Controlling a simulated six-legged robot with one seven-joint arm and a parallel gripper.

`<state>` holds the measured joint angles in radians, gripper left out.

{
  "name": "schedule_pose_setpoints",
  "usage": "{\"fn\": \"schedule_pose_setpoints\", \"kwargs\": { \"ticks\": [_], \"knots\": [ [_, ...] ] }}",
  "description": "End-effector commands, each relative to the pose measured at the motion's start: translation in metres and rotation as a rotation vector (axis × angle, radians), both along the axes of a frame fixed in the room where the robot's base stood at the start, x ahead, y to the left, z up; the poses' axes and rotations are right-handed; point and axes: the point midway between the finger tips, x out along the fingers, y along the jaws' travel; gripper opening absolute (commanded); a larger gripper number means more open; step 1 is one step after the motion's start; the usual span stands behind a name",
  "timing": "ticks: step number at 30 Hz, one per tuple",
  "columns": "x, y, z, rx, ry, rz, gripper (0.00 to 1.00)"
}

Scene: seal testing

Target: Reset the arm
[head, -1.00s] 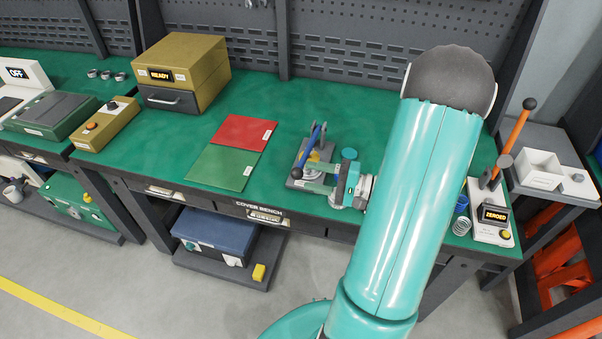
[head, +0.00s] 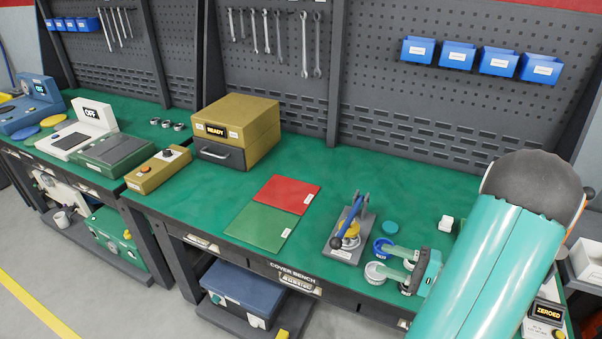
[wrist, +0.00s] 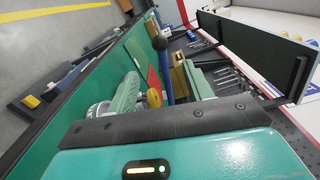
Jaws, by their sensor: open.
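My gripper (head: 383,260) is at the right part of the green-topped cover bench in the head view, its two pale green fingers pointing left and spread apart with nothing between them. The fingertips overlap a blue ring-like part (head: 380,244) and a white round cup (head: 374,275) in the picture; I cannot tell the height gap. A clamp fixture (head: 345,246) with a blue lever and dark knob stands just left of the fingers. In the wrist view, the blue lever (wrist: 163,75) shows beyond a green finger, and part of the gripper's front is hidden by its own body.
Red (head: 287,193) and green (head: 260,227) mats lie left of the clamp. A tan box reading READY (head: 250,125) stands at the back left. A teal disc (head: 390,228) and small white block (head: 446,223) lie near the gripper. A ZEROED device (head: 545,315) is at right.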

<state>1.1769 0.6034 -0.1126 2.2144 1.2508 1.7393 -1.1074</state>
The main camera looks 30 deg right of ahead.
Motion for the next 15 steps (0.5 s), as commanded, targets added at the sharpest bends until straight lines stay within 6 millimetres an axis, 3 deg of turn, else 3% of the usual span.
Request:
{"fn": "schedule_pose_setpoints", "kwargs": {
  "ticks": [5, 8, 15],
  "knots": [
    [0.002, 0.003, 0.002, -0.004, 0.005, 0.011, 0.51],
    [0.008, 0.017, 0.009, -0.026, 0.036, 0.072, 0.51],
    [0.026, 0.1, 0.04, -0.199, 0.231, 0.385, 0.51]
  ]
}}
